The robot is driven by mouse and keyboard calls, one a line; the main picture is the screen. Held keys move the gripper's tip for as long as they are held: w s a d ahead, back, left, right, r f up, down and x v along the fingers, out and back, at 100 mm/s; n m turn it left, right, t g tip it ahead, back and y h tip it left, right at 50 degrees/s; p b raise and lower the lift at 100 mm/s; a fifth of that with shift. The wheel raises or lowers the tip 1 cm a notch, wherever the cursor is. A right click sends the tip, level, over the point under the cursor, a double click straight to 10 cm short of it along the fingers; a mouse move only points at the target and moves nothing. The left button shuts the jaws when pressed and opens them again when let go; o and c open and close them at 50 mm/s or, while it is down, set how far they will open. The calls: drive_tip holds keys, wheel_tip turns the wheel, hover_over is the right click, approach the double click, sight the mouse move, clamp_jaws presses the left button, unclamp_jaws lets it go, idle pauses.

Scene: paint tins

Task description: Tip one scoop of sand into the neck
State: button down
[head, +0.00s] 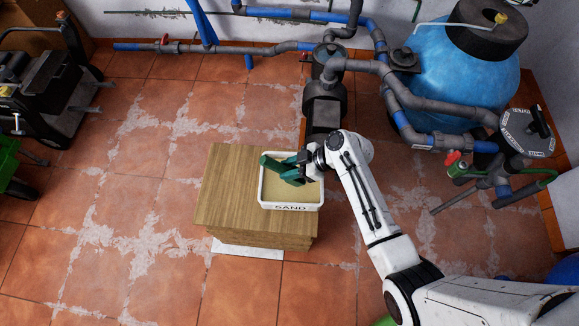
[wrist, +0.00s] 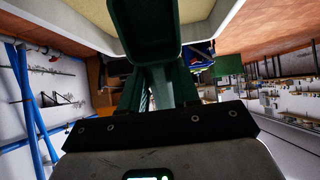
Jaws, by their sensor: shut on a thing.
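A green scoop (head: 283,168) is held by my gripper (head: 306,162) over a white tray (head: 291,208) labelled SAND. Pale sand (head: 305,194) fills the tray floor. My gripper is shut on the scoop's handle. In the wrist view the scoop (wrist: 147,28) shows a dark green bowl with no sand visible in it; the tray's sand (wrist: 75,25) lies beyond. I cannot tell whether the scoop touches the sand. A large blue tank (head: 458,82) with a black top (head: 480,28) stands at the back right. I cannot make out an open neck for certain.
The tray stands on a wooden block (head: 232,190) on the tiled floor. Grey and blue pipes (head: 395,90) and a dark pump (head: 325,108) stand behind. A black machine (head: 45,95) is at the far left. The floor left of the block is clear.

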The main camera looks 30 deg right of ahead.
sight(273, 162)
drive_tip(key=shift+f+b, duration=1.3)
drive_tip(key=shift+f, duration=0.3)
drive_tip(key=shift+f, duration=0.15)
drive_tip(key=shift+r, duration=4.15)
drive_tip(key=g+h, duration=0.1)
drive_tip(key=w+a+f+h, duration=0.1)
drive_tip(key=shift+a+f+g+h, duration=0.1)
drive_tip(key=shift+a+g+h, duration=0.2)
drive_tip(key=shift+g, duration=0.1)
drive_tip(key=g+h, duration=0.1)
drive_tip(key=w+a+f+g+h, duration=0.1)
drive_tip(key=h, duration=0.1)
drive_tip(key=a+f+g+h, duration=0.1)
drive_tip(key=h, duration=0.1)
drive_tip(key=shift+w+f+g, duration=0.2)
drive_tip(key=shift+w+g, duration=0.1)
drive_tip(key=shift+w, duration=0.05)
drive_tip(key=shift+s+r, duration=0.1)
drive_tip(key=shift+r, duration=1.9)
